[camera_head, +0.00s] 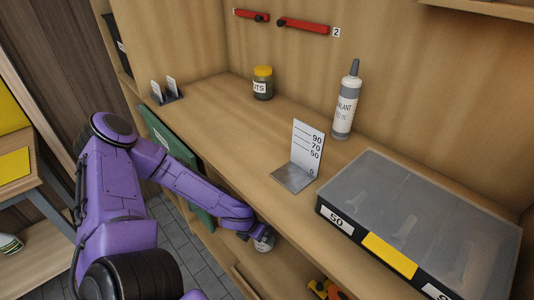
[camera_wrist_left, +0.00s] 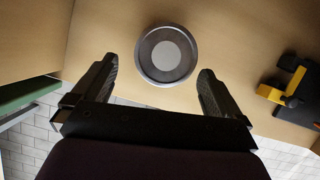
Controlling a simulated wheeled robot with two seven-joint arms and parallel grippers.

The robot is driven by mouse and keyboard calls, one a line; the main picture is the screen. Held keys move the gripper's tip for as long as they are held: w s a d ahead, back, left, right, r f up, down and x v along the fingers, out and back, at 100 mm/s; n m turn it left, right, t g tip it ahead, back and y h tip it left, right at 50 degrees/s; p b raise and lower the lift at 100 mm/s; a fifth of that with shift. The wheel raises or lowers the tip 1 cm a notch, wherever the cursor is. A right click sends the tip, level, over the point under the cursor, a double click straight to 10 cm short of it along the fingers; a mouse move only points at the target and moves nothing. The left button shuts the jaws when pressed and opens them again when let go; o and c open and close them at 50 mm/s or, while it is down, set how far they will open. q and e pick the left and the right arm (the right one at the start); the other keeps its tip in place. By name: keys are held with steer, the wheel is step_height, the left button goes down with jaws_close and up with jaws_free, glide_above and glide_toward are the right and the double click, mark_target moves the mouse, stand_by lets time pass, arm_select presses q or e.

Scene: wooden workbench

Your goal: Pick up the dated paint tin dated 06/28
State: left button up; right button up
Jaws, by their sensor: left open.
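A small round tin (camera_wrist_left: 166,55) with a grey rim and a pale disc on top stands upright on a lower shelf. In the head view the same tin (camera_head: 265,242) shows a pale side at the end of my left arm; no date is readable on it. My left gripper (camera_wrist_left: 158,80) is open, with one finger on each side of the near part of the tin, which lies slightly beyond the fingertips. I see no contact. In the head view my left gripper (camera_head: 256,232) partly hides the tin. My right gripper is not in view.
On the bench above are a clear-lidded case (camera_head: 425,215), a sealant bottle (camera_head: 347,100), a yellow-lidded jar (camera_head: 263,83) and a metal height gauge (camera_head: 295,177). A yellow and black object (camera_wrist_left: 290,85) lies right of the tin. A green panel (camera_head: 170,145) stands left.

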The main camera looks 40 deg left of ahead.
arm_select(q)
steer(key=b+x, duration=0.1)
steer(key=x, duration=0.1)
steer(key=b+x, duration=0.1)
steer(key=x, duration=0.1)
steer(key=b+x, duration=0.1)
steer(key=x, duration=0.1)
steer(key=shift+d+f, duration=0.25)
steer(key=shift+f, duration=0.05)
steer(key=shift+w+f, duration=0.15)
steer(key=shift+w, duration=0.05)
